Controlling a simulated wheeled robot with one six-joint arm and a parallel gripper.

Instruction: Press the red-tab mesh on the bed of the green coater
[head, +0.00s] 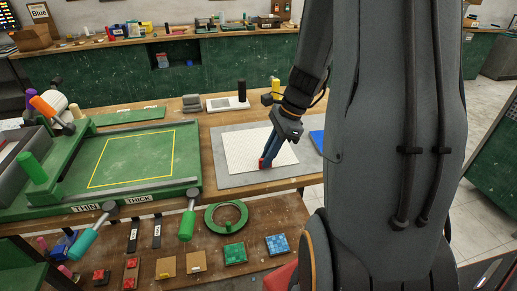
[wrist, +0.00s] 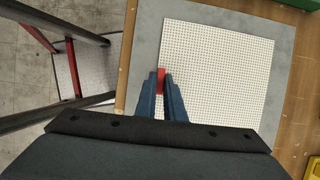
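The red-tab mesh is a white gridded sheet (head: 250,150) lying flat on a grey mat (head: 226,178), right of the coater. In the wrist view the mesh (wrist: 220,75) fills the middle, with its red tab (wrist: 161,74) at its left edge. My gripper (head: 266,160) reaches down to that edge; its blue fingers (wrist: 161,82) are close together with the red tab between them, and look shut on it. The green coater (head: 60,200) stands at the left; its bed (head: 130,158) has a yellow outline and nothing on it.
A front shelf holds a green ring (head: 226,217), a green tile (head: 234,253) and a blue tile (head: 277,245). Handled levers (head: 188,218) stick out from the coater's front. A white scale-like device (head: 227,104) stands behind the mat. A blue item (head: 317,140) lies right of it.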

